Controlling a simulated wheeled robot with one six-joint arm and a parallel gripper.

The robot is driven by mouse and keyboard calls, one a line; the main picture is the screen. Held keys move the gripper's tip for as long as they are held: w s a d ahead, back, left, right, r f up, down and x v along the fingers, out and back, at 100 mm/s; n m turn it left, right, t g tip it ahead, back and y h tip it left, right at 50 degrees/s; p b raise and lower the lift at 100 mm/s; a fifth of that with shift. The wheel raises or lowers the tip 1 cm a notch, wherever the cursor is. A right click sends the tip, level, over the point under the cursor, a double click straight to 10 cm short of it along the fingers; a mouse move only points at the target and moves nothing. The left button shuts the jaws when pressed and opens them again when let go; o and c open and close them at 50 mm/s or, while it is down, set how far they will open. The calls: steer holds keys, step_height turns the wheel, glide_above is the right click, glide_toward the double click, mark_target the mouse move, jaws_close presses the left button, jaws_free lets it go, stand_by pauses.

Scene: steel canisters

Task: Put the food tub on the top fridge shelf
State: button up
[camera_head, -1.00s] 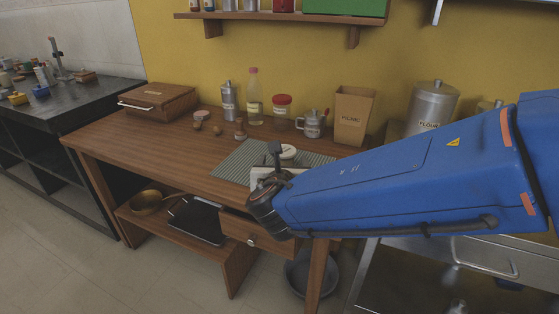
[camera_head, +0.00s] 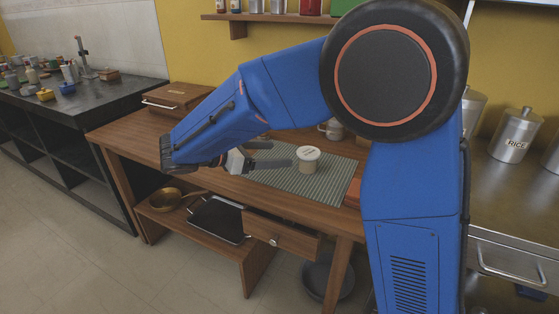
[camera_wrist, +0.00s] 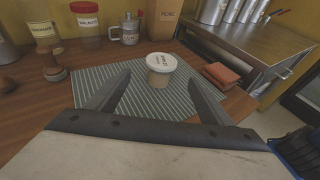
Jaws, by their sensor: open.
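The food tub (camera_head: 308,160) is a small beige cup with a white lid. It stands upright on a striped grey-green mat (camera_head: 285,179) on the wooden table. In the wrist view the tub (camera_wrist: 160,70) stands beyond my fingertips, roughly centred between them, with its lid lettering visible. My gripper (camera_head: 280,156) is open and empty, just left of the tub in the head view, with its fingers pointing towards it. The gripper also shows in the wrist view (camera_wrist: 157,84). No fridge or fridge shelf can be made out for certain.
A reddish-brown block (camera_wrist: 220,75) lies right of the tub. A steel counter with canisters (camera_head: 515,134) is at the right. The mat around the tub is clear.

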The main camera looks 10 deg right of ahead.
mark_target(300, 154)
steer(key=x, duration=1.1)
steer(key=shift+d+f, duration=0.1)
steer(key=shift+d, duration=0.15)
steer(key=shift+x, duration=2.8)
steer(key=shift+s, duration=0.1)
steer(key=c, duration=1.2)
